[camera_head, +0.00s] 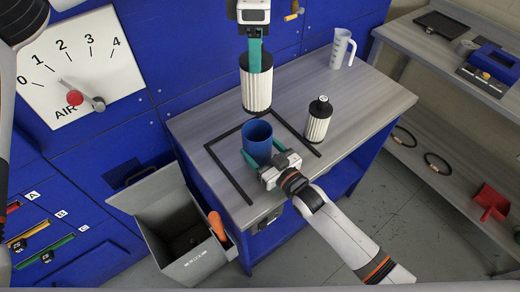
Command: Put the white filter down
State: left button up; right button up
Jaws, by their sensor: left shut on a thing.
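A white pleated filter (257,92) with a dark top rim hangs upright from my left gripper (254,66) in the upper middle of the head view. The teal fingers are shut at its top. It appears above the bench, behind the blue cup. A second white pleated filter (317,127) with a black cap stands upright on the grey bench, to the right. My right gripper (263,158) has its teal fingers on either side of an open blue cup (257,135) and appears shut on it. Whether the cup's base touches the bench is hidden.
A black square outline (234,182) marks the grey bench (375,100) around the cup. A white jug (340,50) stands at the back. An open grey bin (165,222) with an orange-handled thing (217,226) is below left. The bench's right part is clear.

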aim_at(256, 81)
pick_arm(q)
jog(key=n, duration=0.3)
jog(key=f+n, duration=0.1)
jog(key=n, duration=0.2)
jog(key=shift+s+d, duration=0.1)
jog(key=n, duration=0.6)
jog(key=shift+f, duration=0.4)
notch_tip(256, 81, down, 18)
jog(key=shift+r, duration=0.1)
jog(key=o, duration=1.3)
notch_tip(256, 81, up, 12)
pick_arm(e)
jog(key=o, duration=1.1)
